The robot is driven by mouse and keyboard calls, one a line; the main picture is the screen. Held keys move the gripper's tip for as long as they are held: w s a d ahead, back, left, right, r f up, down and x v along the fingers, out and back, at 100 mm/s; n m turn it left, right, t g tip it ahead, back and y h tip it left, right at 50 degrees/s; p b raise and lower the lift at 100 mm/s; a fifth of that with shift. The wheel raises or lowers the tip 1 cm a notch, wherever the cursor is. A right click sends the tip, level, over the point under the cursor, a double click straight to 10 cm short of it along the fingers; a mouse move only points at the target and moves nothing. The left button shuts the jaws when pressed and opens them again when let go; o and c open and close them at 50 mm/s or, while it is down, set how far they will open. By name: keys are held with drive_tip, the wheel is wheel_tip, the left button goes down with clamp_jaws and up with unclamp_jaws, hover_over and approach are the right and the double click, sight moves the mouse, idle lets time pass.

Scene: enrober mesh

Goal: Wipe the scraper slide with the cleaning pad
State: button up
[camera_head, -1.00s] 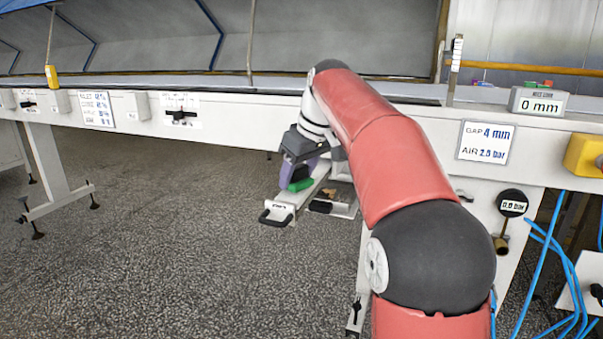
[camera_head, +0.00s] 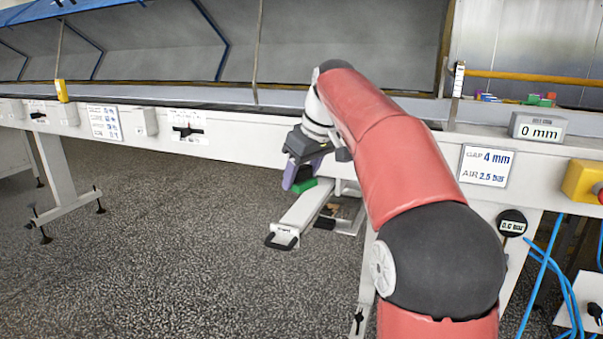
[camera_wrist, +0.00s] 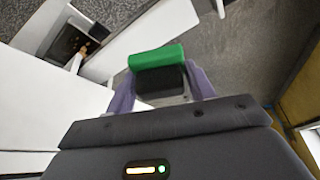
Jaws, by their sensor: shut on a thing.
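The cleaning pad (camera_head: 304,186) is green with a dark backing, and it also shows in the wrist view (camera_wrist: 158,57). My gripper (camera_head: 296,181) is shut on the pad, with its purple fingers on either side of the dark backing in the wrist view (camera_wrist: 160,82). The scraper slide (camera_head: 304,209) is a pale bar with a black handle at its near end, sticking out under the machine's beam. In the wrist view the slide (camera_wrist: 140,40) runs diagonally beyond the pad. The pad is at the slide, back from its handle; I cannot tell whether they touch.
A pale open tray (camera_head: 347,223) with dark and brown contents lies right of the slide. The long white machine beam (camera_head: 240,151) runs behind my arm. A gauge (camera_head: 512,223) and blue hoses (camera_head: 548,262) are at the right. The floor at left front is clear.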

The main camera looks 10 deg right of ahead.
drive_tip(key=shift+r, duration=0.45)
wheel_tip(320, 180, up, 3)
drive_tip(key=p, duration=0.3)
drive_tip(key=shift+f, duration=0.1)
drive_tip(key=shift+s, duration=0.15)
